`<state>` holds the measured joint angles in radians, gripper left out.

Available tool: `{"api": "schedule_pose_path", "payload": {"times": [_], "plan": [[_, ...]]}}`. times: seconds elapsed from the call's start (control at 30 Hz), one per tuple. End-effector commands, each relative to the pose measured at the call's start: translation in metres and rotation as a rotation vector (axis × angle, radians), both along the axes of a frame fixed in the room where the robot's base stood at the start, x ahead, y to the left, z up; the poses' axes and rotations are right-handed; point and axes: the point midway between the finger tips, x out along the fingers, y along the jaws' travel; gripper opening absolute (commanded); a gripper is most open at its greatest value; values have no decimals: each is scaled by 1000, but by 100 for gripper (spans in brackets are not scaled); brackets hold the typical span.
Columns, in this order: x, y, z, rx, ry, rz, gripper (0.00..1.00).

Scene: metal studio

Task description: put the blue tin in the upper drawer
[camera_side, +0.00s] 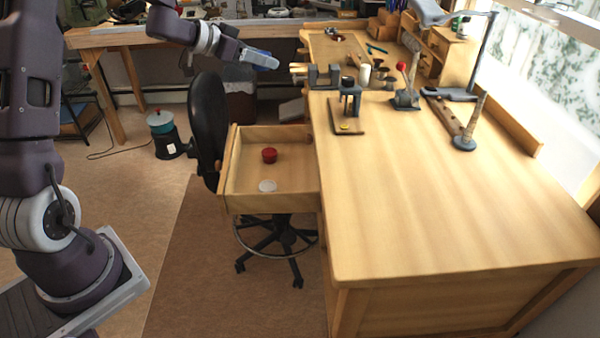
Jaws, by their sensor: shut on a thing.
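My gripper (266,63) is at the upper middle of the view, above and beyond the open drawer. It is shut on the blue tin (259,57), which is partly hidden by the fingers. The tin is held in the air, apart from the bench and the drawer. The open drawer (270,204) sticks out to the left of the wooden bench. Inside it lie a round red tin (269,155) and a flat whitish disc (267,186); the rest of its floor is bare. No second drawer can be made out.
The wooden bench (440,220) has a wide clear top at the front. A vise (324,76), a small dark stand (350,98), a lamp (474,60) and other tools stand toward its back. A black chair (208,120) stands beside and under the drawer.

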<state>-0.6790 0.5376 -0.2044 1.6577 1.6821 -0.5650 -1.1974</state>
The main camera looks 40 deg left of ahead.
Motion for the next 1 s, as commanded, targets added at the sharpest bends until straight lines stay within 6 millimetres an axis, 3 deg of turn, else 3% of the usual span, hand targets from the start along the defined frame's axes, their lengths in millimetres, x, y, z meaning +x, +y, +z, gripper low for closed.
{"api": "schedule_pose_path", "payload": {"times": [0.03,0.27,0.37,0.63,1.0], "plan": [[-2,7,-4,-2,4,10,7],[-2,4,-53,-6,6,7,7],[-2,4,-84,-9,8,8,7],[-2,3,-188,-8,8,8,7],[-1,3,-271,-2,3,6,7]]}}
